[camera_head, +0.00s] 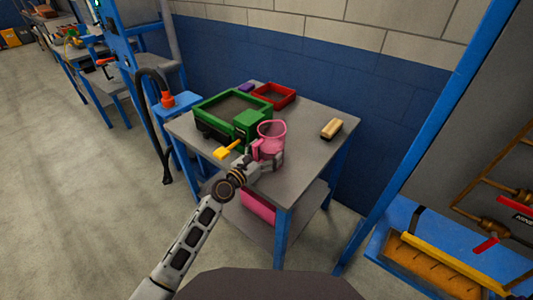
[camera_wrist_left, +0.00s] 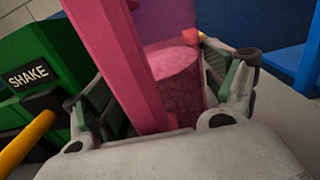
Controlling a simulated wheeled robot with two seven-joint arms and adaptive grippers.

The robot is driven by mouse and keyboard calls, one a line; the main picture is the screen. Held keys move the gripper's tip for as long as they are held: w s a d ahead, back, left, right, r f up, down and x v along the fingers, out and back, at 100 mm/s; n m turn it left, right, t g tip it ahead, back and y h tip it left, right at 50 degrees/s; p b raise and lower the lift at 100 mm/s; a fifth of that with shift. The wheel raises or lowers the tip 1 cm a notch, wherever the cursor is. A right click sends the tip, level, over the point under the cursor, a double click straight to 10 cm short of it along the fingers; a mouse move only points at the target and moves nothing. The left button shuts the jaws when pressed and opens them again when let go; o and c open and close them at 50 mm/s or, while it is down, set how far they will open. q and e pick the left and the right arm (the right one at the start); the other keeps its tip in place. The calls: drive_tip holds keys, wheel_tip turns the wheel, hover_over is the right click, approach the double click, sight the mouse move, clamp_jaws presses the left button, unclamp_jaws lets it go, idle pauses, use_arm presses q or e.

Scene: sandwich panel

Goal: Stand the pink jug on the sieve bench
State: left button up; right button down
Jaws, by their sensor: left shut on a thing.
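The pink jug (camera_head: 271,139) is upright at the front part of the grey-topped sieve bench (camera_head: 310,155). My left gripper (camera_head: 270,162) is shut on the jug from the near side. In the left wrist view the jug's pink handle (camera_wrist_left: 115,60) runs between the two fingers, with the jug's body (camera_wrist_left: 178,80) behind it. I cannot tell whether the jug's base touches the bench top. My right gripper is not in view.
A green sieve box (camera_head: 233,108), marked SHAKE in the wrist view, with a yellow handle (camera_head: 224,153) stands left of the jug. A red tray (camera_head: 274,95) is behind, a tan brush (camera_head: 331,129) to the right.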

use_arm(q)
drive_tip(key=shift+f, duration=0.1)
drive_tip(key=o, duration=0.8)
drive_tip(key=shift+o, duration=0.9)
